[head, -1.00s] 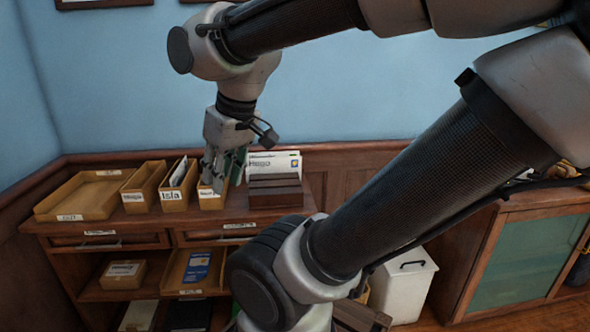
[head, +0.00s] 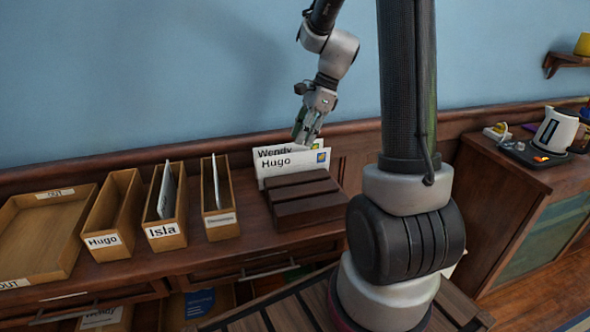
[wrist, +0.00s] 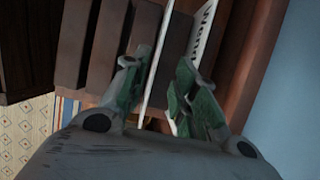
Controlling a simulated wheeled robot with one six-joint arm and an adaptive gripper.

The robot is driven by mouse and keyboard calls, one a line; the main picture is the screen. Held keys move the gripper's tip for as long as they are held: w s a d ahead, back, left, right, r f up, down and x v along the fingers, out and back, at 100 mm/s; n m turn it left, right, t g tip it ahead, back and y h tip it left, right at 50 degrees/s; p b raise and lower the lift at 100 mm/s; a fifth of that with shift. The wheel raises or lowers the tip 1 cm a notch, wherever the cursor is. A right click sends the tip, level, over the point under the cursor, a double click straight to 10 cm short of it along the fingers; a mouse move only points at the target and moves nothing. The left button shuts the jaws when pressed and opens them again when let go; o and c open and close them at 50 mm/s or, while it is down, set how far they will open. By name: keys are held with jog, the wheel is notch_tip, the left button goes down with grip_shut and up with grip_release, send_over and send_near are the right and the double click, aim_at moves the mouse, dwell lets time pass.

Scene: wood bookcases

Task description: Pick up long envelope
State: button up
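Two long white envelopes stand upright in a dark stepped wooden rack (head: 305,208). The front one reads Hugo (head: 287,171); the one behind reads Wendy (head: 277,153). I cannot tell from the frames which is meant. My gripper (head: 305,138) points down over the right part of the envelopes. In the wrist view, my gripper (wrist: 160,98) is open, with green-faced fingers apart. A thin white envelope edge (wrist: 160,55) runs between the fingers, and the Wendy envelope (wrist: 203,35) runs towards the right finger. I cannot tell whether either finger touches paper.
The blue wall (head: 150,80) is close behind.

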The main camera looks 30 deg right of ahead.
aim_at(295, 155)
jog(key=x, duration=0.7)
jog(key=shift+s+a, duration=0.1)
jog(key=shift+s, duration=0.1)
jog(key=shift+r, duration=0.1)
jog(key=shift+c, duration=0.2)
grip_shut()
